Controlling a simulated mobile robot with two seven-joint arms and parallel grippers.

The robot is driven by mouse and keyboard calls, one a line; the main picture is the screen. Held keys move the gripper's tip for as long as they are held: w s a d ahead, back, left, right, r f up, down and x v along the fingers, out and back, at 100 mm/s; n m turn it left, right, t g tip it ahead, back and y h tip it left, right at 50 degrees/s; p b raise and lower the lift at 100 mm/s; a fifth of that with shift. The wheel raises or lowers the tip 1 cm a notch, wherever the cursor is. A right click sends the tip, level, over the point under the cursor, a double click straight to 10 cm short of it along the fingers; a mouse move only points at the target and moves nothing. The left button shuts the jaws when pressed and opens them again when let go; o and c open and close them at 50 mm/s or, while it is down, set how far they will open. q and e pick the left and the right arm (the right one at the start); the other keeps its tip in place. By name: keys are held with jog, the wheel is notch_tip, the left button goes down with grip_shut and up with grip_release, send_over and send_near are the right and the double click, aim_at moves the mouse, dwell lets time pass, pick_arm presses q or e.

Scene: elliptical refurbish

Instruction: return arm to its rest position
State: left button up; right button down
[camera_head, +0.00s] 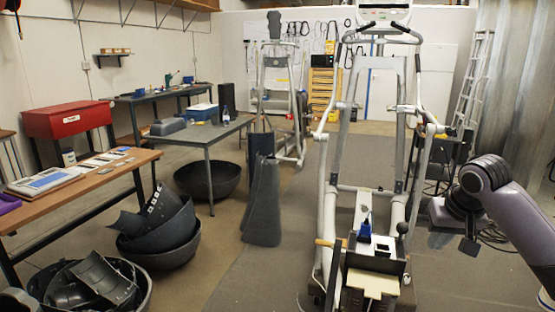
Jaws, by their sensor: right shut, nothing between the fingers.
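My right arm comes in from the right edge, bent at a dark joint. My right gripper (468,246) points down at the end of it and is shut, with nothing held. It appears in front of the floor, to the right of the elliptical trainer (332,190), and apart from it in the picture. My left gripper is not in view.
A blue item (365,230) sits on the trainer's base. A dark grey cover (262,205) stands on the floor left of it. Black bins (160,250) and a wooden workbench (95,180) fill the left side. A ladder (473,80) leans at the back right.

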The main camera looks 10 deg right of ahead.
jog(key=s+a+f+n+t+y, duration=0.1)
jog(key=s+a+f+n, duration=0.1)
jog(key=a+f, duration=0.65)
jog(key=s+a+f+n+t+y, duration=0.15)
jog(key=a+f, duration=0.25)
jog(key=f, duration=0.9)
jog(key=s+a+f+n+t, duration=0.1)
jog(key=s+a+f, duration=0.3)
jog(key=s, duration=0.5)
jog(key=s+a+f+n+t, duration=0.2)
jog(key=s+a+f, duration=0.2)
jog(key=s, duration=0.6)
jog(key=shift+a+t+y, duration=0.35)
jog(key=shift+a, duration=0.8)
jog(key=shift+s+f, duration=0.15)
jog(key=shift+s, duration=0.05)
